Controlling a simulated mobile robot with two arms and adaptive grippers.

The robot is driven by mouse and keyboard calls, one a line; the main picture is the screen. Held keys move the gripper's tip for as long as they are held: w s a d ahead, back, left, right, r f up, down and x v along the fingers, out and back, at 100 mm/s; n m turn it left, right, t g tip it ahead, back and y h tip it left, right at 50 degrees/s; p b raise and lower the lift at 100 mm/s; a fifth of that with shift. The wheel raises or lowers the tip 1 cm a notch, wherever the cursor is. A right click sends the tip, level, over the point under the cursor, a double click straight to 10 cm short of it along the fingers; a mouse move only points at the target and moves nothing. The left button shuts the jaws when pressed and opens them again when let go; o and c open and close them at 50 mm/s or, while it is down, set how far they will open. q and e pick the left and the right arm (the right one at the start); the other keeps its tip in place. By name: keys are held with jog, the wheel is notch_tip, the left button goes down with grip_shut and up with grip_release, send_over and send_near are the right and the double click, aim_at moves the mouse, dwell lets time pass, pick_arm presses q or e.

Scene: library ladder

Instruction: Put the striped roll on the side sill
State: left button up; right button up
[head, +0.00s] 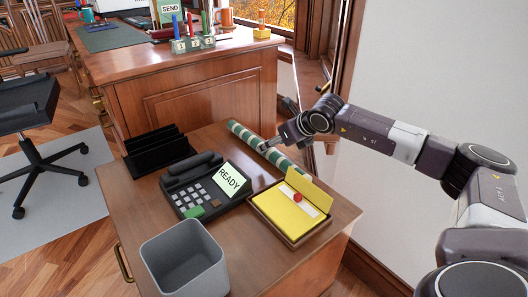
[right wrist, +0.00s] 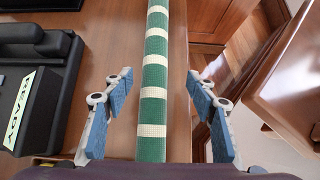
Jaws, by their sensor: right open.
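The striped roll (head: 243,133), green with cream bands, lies on the wooden side desk (head: 125,190) along its far right edge. In the right wrist view the roll (right wrist: 153,95) runs lengthwise between the open fingers of my right gripper (right wrist: 160,80), with a gap on each side. In the head view my right gripper (head: 268,146) is over the middle of the roll and hides part of it. A wooden ledge (head: 311,82) beside the window looks like the side sill; a wooden surface (right wrist: 285,85) shows at the right in the wrist view. My left gripper is not in view.
A black phone with a READY card (head: 229,179), a black file rack (head: 157,146), a yellow note tray (head: 290,205) and a grey bin (head: 183,262) crowd around the side desk. A large desk (head: 200,88) stands behind. A white wall is at right.

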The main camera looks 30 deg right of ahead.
jog(key=x, duration=0.2)
jog(key=b+x, duration=0.1)
jog(key=x, duration=0.1)
jog(key=b+x, duration=0.1)
jog(key=x, duration=0.1)
jog(key=shift+a, duration=0.4)
jog(key=shift+r, duration=0.1)
grip_shut()
